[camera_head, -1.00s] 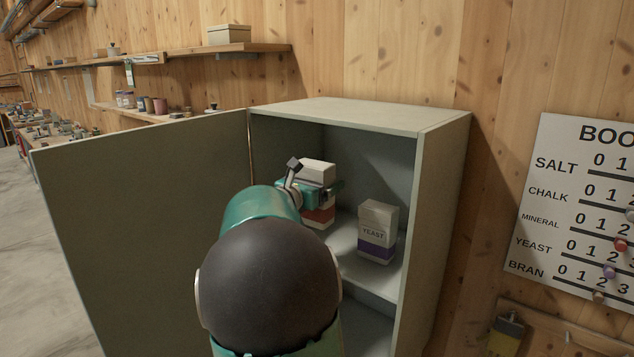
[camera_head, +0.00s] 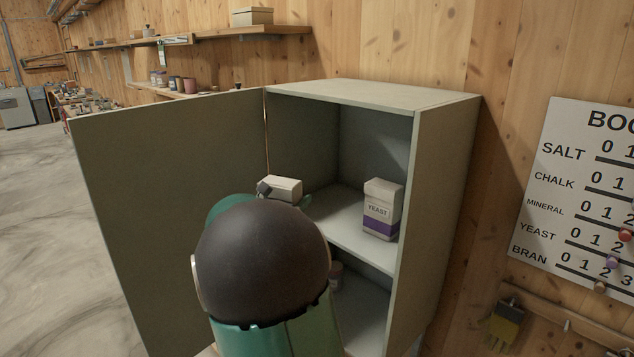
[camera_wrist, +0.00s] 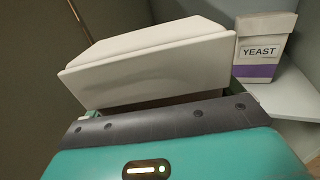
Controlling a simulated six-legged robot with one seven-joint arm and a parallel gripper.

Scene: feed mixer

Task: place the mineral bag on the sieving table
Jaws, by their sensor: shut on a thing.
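My gripper (camera_wrist: 160,120) is shut on a pale carton-like bag (camera_head: 283,186), which also fills the upper middle of the wrist view (camera_wrist: 150,60). Its label is out of sight, so I cannot read that it is the mineral bag. In the head view my arm's dark round joint hides its lower part and most of my gripper. The bag is in front of the cabinet opening, left of the yeast bag. I cannot make out the sieving table for certain.
The open grey-green cabinet (camera_head: 447,180) holds the yeast bag (camera_head: 381,210), white with a purple band, on its shelf (camera_head: 340,222). The cabinet door (camera_head: 180,190) stands open on the left. Open floor (camera_head: 50,190) lies beyond it. A lettered board (camera_head: 585,190) hangs at right.

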